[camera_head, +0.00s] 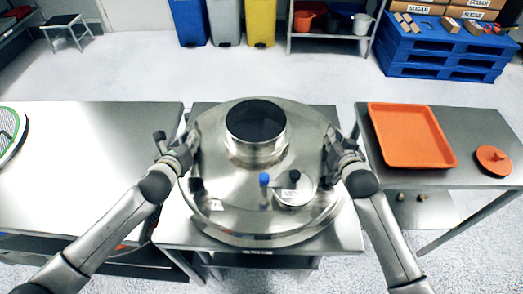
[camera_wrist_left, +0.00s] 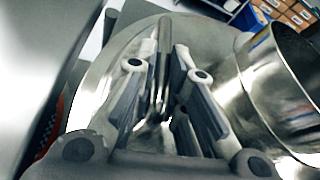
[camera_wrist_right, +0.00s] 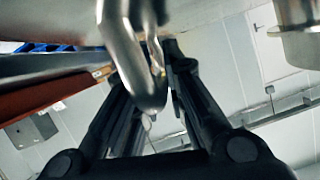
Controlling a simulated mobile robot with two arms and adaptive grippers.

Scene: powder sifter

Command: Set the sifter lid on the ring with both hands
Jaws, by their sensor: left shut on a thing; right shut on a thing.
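The sifter lid (camera_head: 222,205) is a wide, round, shiny steel cover with an open collar (camera_head: 257,150), a blue-topped knob (camera_head: 264,180) and a small round hatch (camera_head: 295,190). It lies over the middle table. My left gripper (camera_head: 183,152) is shut on the lid's left side handle, a steel bar between the fingers in the left wrist view (camera_wrist_left: 163,65). My right gripper (camera_head: 338,150) is shut on the right side handle, a steel loop in the right wrist view (camera_wrist_right: 145,60). The ring is mostly hidden under the lid; I cannot tell whether they touch.
The right table (camera_head: 480,125) holds an orange tray (camera_head: 410,135) and an orange disc (camera_head: 494,159). Bins, shelves and a blue pallet (camera_head: 440,60) stand behind.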

